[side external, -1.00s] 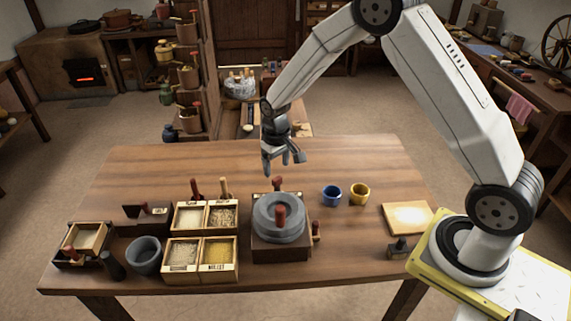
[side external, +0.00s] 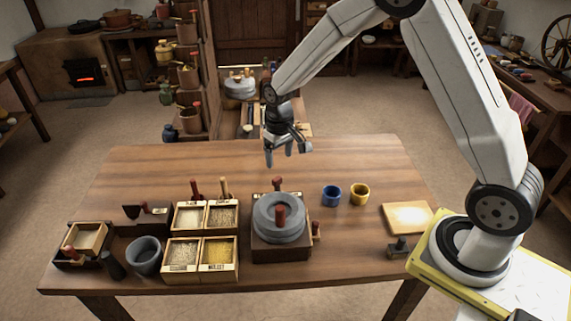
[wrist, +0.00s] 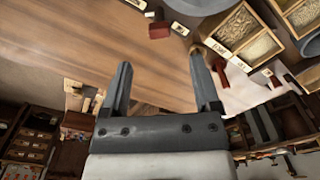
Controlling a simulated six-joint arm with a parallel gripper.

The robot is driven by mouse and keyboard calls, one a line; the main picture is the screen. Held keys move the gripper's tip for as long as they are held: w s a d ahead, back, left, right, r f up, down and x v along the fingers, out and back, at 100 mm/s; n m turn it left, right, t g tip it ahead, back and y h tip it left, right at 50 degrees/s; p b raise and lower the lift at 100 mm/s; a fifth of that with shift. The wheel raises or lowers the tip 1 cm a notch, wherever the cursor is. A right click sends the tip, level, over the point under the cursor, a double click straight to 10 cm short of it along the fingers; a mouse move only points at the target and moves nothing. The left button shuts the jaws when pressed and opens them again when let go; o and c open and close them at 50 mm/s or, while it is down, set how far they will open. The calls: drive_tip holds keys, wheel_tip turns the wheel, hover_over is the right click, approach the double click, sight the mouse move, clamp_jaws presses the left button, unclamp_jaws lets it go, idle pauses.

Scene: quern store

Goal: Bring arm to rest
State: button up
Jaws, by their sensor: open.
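My gripper (side external: 281,160) hangs above the far middle part of the wooden table (side external: 340,165), behind the stone quern (side external: 278,222). It is open and empty. In the wrist view its two fingers (wrist: 158,85) stand apart with nothing between them. The quern has a red-brown handle on top and stands apart from my gripper. In the wrist view part of the grey quern stone (wrist: 195,5) shows at the top edge.
Grain boxes (side external: 203,218) stand left of the quern, with a grey bowl (side external: 144,255) further left. A blue cup (side external: 332,196) and a yellow cup (side external: 359,194) stand to its right. A pale board (side external: 408,217) lies near my base. The far table is bare.

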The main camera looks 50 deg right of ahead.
drive_tip(key=s+a+r+t, duration=0.1)
drive_tip(key=s+r, duration=0.1)
drive_tip(key=s, duration=0.7)
drive_tip(key=s+a+r+n+t, duration=0.1)
drive_tip(key=s+r, duration=0.2)
drive_tip(key=s, duration=0.5)
drive_tip(key=shift+s+a+r, duration=0.15)
drive_tip(key=shift+s+a, duration=0.2)
drive_tip(key=shift+s, duration=0.05)
